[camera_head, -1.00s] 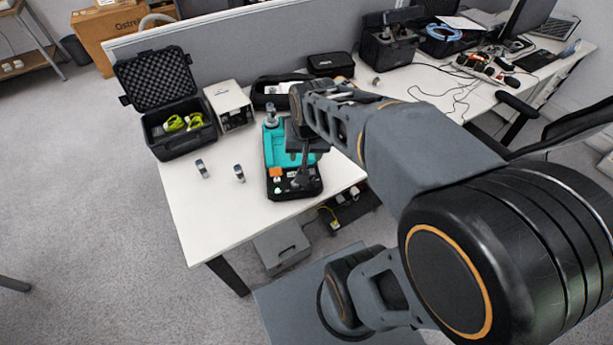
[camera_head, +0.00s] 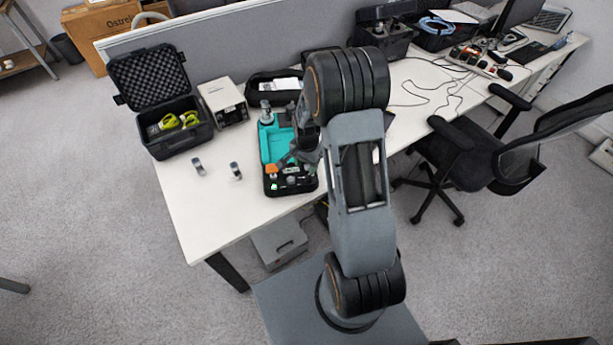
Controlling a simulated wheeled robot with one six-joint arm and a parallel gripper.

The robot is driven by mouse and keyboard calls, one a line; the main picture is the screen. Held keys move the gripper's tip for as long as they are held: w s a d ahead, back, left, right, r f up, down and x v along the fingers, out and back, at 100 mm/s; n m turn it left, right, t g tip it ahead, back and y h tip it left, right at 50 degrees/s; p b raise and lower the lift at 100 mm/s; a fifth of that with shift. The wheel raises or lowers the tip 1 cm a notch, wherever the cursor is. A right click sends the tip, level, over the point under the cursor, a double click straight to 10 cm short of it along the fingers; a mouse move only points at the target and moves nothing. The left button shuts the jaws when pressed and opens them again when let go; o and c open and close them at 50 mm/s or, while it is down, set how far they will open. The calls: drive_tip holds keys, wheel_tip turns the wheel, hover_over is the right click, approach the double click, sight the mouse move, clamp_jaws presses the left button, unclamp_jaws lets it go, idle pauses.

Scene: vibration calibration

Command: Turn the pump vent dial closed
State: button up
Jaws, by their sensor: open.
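A teal unit in a black base (camera_head: 272,145), which looks like the pump, lies on the white table near its front edge. An orange part (camera_head: 271,170) and several small fittings show at its front end, with a small green spot. I cannot tell for sure which part is the vent dial. A grey metal cylinder stands at its back end. My gripper (camera_head: 287,158) is open over the right side of the unit, close to the orange part. It is small and dark here, and contact cannot be made out. My arm hides the unit's right edge.
A black pouch (camera_head: 272,88) lies behind the unit. The table's front left is clear.

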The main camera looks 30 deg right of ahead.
sight(307, 178)
wheel_tip(307, 178, down, 8)
drive_tip(key=shift+r+p, duration=0.15)
drive_tip(key=shift+p, duration=0.25)
drive_tip(key=c, duration=0.8)
